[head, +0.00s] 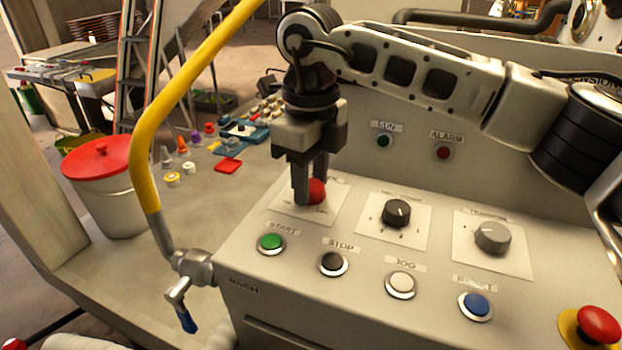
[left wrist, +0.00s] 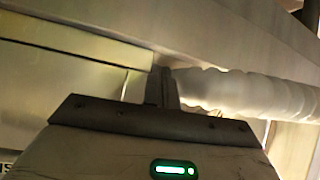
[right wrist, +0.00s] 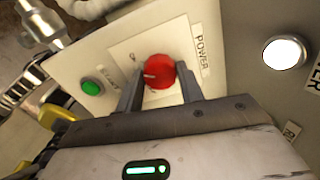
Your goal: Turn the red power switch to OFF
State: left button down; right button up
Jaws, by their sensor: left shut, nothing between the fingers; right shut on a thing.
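The red power switch (head: 318,190) is a round knob on a white plate at the back left of the sloped control panel. My right gripper (head: 306,188) comes down over it from above. In the right wrist view the red power switch (right wrist: 160,72) sits between the two fingers, which are shut on its sides. The small position letters are too small to read surely. My left gripper (left wrist: 162,86) is shut and empty, near a pale ribbed tube.
START (head: 271,243), STOP (head: 333,263), JOG and RESET buttons line the panel's front. Two dials (head: 397,213) stand right of the switch. A red emergency button (head: 598,325) is at lower right. A yellow rail (head: 150,130) rises at the left.

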jog(key=shift+n, duration=0.9)
jog(key=n+b, duration=0.1)
jog(key=n, duration=0.3)
jog(key=shift+n, duration=0.3)
jog(key=n, duration=0.4)
jog(key=shift+r+n, duration=0.1)
jog(key=shift+n, duration=2.3)
jog(key=o, duration=1)
